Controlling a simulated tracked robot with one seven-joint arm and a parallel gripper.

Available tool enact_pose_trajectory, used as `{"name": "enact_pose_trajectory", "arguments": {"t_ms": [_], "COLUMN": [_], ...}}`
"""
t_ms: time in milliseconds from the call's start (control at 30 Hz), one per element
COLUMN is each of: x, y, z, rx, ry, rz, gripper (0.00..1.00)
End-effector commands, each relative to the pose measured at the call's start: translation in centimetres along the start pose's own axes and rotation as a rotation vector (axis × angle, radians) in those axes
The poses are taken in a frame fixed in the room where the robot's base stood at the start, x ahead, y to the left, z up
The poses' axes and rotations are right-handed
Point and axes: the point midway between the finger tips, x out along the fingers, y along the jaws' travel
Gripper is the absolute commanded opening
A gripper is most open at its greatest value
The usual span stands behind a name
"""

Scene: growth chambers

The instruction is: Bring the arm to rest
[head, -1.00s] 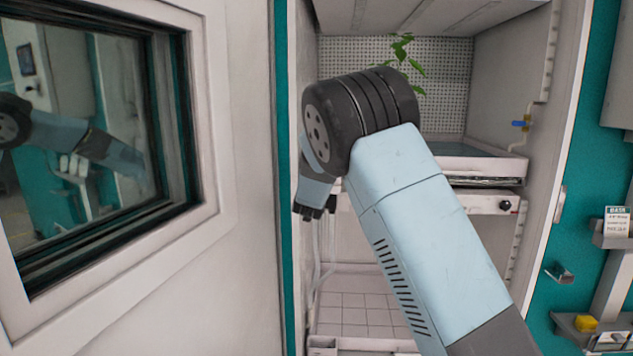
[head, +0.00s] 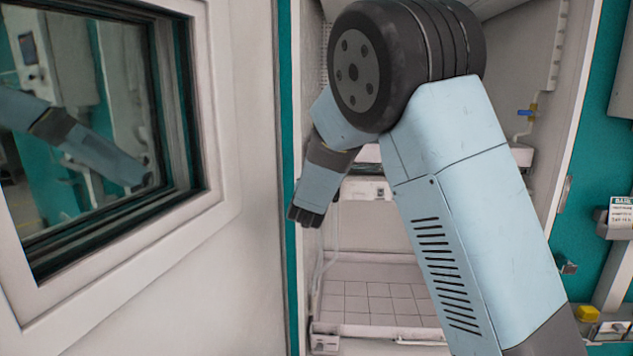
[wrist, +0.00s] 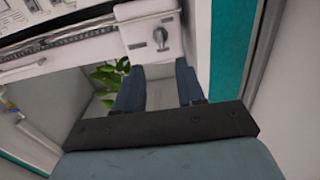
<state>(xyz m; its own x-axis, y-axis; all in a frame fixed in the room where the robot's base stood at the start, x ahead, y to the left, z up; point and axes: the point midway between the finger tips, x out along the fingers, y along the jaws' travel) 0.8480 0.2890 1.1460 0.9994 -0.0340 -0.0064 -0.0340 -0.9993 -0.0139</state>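My arm reaches across the head view in front of an open growth chamber (head: 375,272). Its end bends down at the left, so my gripper (head: 305,217) points downward near the chamber's left side. In the wrist view my gripper (wrist: 158,82) shows two dark blue fingers standing apart, with nothing held between them. Green plant leaves (wrist: 106,72) show beside and behind the left finger in the wrist view. The arm hides much of the chamber's upper part in the head view.
A white door with a window (head: 95,130) stands close at the left. The wrist view shows a white front panel with a knob (wrist: 160,38). A yellow object (head: 588,313) sits on a side shelf at the right. The tiled chamber floor looks clear where visible.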

Motion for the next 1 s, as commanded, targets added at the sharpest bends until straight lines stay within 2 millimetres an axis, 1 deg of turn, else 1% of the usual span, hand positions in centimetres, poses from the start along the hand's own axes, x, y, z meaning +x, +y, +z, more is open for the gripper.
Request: {"name": "enact_pose_trajectory", "arguments": {"t_ms": [133,233,367,467,567,767,800,967,1000], "x": [0.0,-0.1,-0.8,-1.8,-3.3,-7.2,-8.1,-12.2,-13.4], "y": [0.3,1.3,3.7,5.9,8.0,11.8,12.7,15.6,16.3], "z": [-0.1,-0.6,-1.8,-2.8,-3.7,-5.3,-5.6,-6.6,-6.7], "rx": [0.003,0.018,0.055,0.086,0.111,0.144,0.149,0.154,0.153], "ry": [-0.005,-0.033,-0.107,-0.178,-0.246,-0.375,-0.4,-0.494,-0.519], "rz": [-0.001,-0.009,-0.038,-0.069,-0.099,-0.158,-0.167,-0.202,-0.21], "gripper": [0.39,0.39,0.39,0.39,0.39,0.39,0.39,0.39,0.39]}}
